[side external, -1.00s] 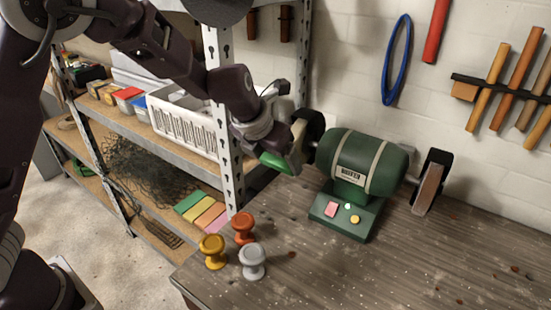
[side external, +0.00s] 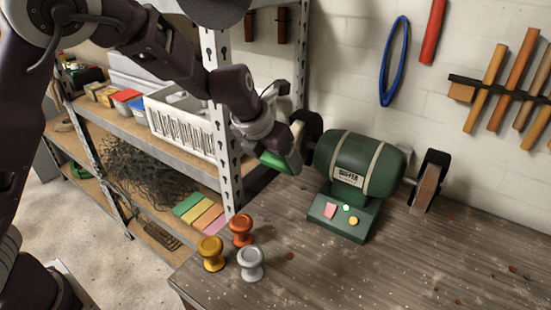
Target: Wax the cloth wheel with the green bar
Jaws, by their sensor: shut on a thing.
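The green buffing machine (side external: 362,165) stands on the workbench. Its pale cloth wheel (side external: 297,147) is on the left end of the shaft, partly hidden by my gripper and the bar. My gripper (side external: 273,146) is shut on the green bar (side external: 274,161), right beside the lower left of the wheel. The bar overlaps the wheel's edge in this view. I cannot tell whether they touch. The fingertips are small and partly hidden.
A dark wheel with a tan face (side external: 426,191) is at the machine's right end. Orange (side external: 241,231), yellow (side external: 211,253) and grey (side external: 251,264) knobs stand at the bench's front left. A shelf post (side external: 222,120) rises close to my arm.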

